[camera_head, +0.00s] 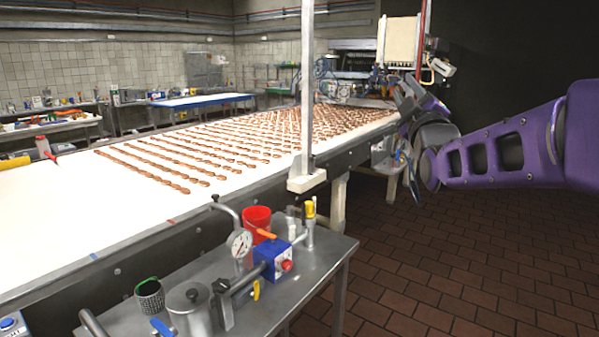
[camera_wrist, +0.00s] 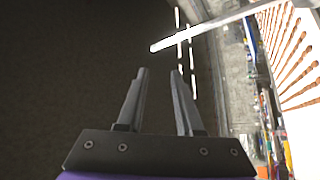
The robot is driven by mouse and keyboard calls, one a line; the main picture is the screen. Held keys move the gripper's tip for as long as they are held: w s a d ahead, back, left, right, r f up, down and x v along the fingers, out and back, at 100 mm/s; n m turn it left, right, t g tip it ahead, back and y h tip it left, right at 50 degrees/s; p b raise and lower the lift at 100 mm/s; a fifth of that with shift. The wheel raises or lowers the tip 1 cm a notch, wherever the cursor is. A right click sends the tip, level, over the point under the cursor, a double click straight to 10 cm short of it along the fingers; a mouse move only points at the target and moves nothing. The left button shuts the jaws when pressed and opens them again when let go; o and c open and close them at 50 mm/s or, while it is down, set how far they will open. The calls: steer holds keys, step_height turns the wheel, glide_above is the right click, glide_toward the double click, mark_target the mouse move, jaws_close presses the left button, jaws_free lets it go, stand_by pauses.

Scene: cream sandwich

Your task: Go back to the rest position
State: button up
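My purple arm reaches in from the right in the head view. Its gripper end (camera_head: 408,100) is near the far right edge of the conveyor, raised above the floor, with its fingers too small to make out there. In the wrist view my gripper (camera_wrist: 160,72) shows two dark fingers apart, with nothing between them. The fingers point toward a dark, blank surface and a grey strip with white lights. The conveyor (camera_head: 60,215) carries rows of brown cookies (camera_head: 150,170); it also shows at the right edge of the wrist view (camera_wrist: 292,20).
A metal side table (camera_head: 330,250) holds a red cup (camera_head: 257,222), a gauge (camera_head: 240,243), a blue box (camera_head: 272,258) and a lidded pot (camera_head: 188,303). A white post (camera_head: 306,90) stands at the belt's edge. The tiled floor (camera_head: 450,270) at right is clear.

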steer(key=s+f+m+g, duration=0.5)
steer(key=f+m+g, duration=0.1)
steer(key=f, duration=0.7)
steer(key=s+a+f+m+g, duration=0.1)
steer(key=s+a+f+g, duration=0.1)
steer(key=s, duration=0.7)
steer(key=s+a+f+m+g, duration=0.2)
steer(key=s+f+g, duration=0.3)
steer(key=s, duration=0.5)
steer(key=s+a+f+m+g, duration=0.2)
steer(key=s+a+f+g, duration=0.1)
steer(key=s+f, duration=0.4)
steer(key=s+a, duration=0.1)
steer(key=s, duration=0.1)
steer(key=shift+s+a+g, duration=0.25)
steer(key=shift+s+g, duration=0.05)
steer(key=shift+g, duration=0.1)
steer(key=shift+o, duration=0.2)
steer(key=shift+f, duration=0.1)
